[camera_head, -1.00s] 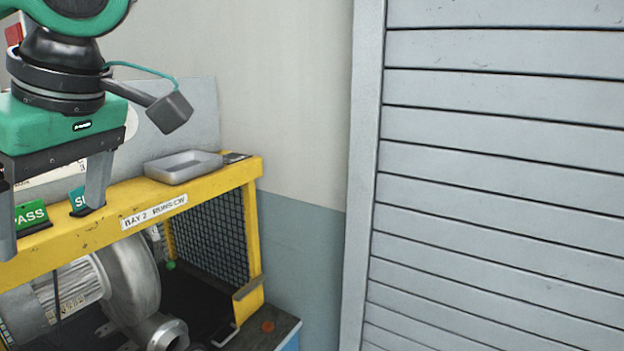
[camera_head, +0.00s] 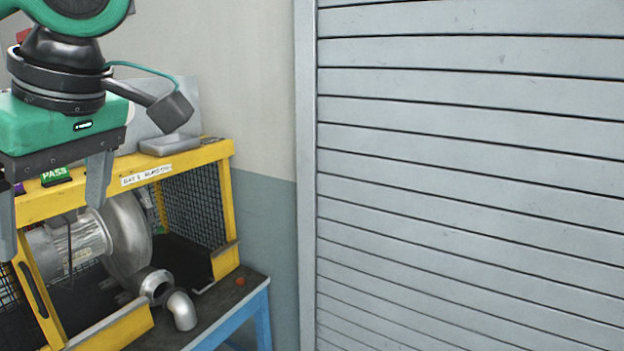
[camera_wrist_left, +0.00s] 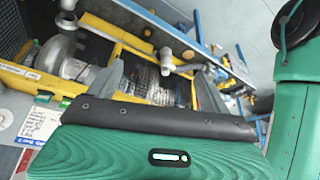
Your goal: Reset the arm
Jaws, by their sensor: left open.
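My left gripper (camera_head: 54,205) hangs at the upper left of the head view, its two grey fingers apart and pointing down, with nothing between them. It is in front of the yellow-framed blower bench. The left wrist view also shows the open left gripper (camera_wrist_left: 160,88), with the bench beyond its fingers. My right gripper is in neither view.
The yellow frame (camera_head: 228,215) houses a silver blower (camera_head: 125,235) behind mesh. A pipe elbow (camera_head: 181,310) and an orange-red piece (camera_head: 240,281) lie on the bench top. A grey tray (camera_head: 168,145) and a green PASS sign (camera_head: 55,175) sit on top. A slatted shutter (camera_head: 470,180) fills the right.

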